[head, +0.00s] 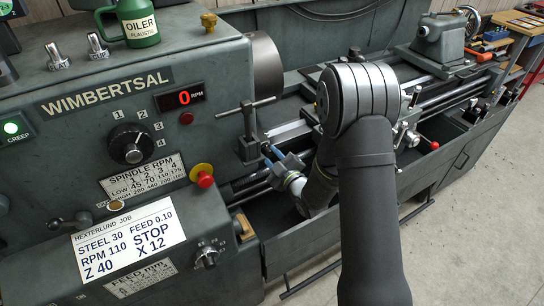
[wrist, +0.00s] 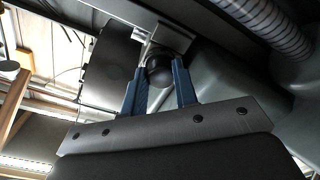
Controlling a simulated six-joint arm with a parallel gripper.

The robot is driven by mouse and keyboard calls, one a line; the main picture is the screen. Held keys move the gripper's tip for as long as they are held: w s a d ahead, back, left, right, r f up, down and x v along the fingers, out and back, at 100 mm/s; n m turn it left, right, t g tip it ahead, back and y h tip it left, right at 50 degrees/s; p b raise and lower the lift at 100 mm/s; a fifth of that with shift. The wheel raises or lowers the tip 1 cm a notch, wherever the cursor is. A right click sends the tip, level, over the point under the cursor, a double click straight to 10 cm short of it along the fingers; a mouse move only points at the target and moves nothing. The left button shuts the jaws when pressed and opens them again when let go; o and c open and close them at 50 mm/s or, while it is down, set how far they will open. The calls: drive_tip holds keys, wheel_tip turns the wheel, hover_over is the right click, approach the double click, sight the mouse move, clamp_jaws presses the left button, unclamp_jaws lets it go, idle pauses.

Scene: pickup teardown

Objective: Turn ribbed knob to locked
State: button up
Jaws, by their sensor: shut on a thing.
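My gripper (head: 270,151) has blue fingers and is at the tool post on the lathe, right of the headstock. In the wrist view, the fingers (wrist: 158,74) are shut on a dark, round knob (wrist: 158,64), one finger on each side. Ribs on the knob cannot be made out, and no lock mark shows. In the head view, the fingers and wrist hide the knob. A grey post with a T-handle (head: 247,109) stands just left of the fingers.
The headstock carries a numbered black dial (head: 130,143), a red stop button (head: 205,180) and a job card (head: 129,239). A green oiler (head: 137,24) stands on top. The chuck (head: 265,62) is behind the T-handle. The tailstock (head: 437,42) is far right.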

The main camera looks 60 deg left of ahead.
drive_tip(key=m, duration=0.3)
drive_tip(key=shift+m, duration=0.4)
drive_tip(key=m, duration=0.4)
drive_tip(key=shift+f+m, duration=0.1)
drive_tip(key=shift+m, duration=0.3)
drive_tip(key=m, duration=0.4)
drive_tip(key=shift+s+m, duration=0.15)
drive_tip(key=shift+m, duration=0.15)
drive_tip(key=shift+m+t, duration=0.3)
drive_tip(key=shift+m, duration=1.9)
drive_tip(key=o, duration=1)
drive_tip(key=d, duration=1.7)
drive_tip(key=shift+d+f, duration=0.2)
drive_tip(key=shift+f, duration=0.05)
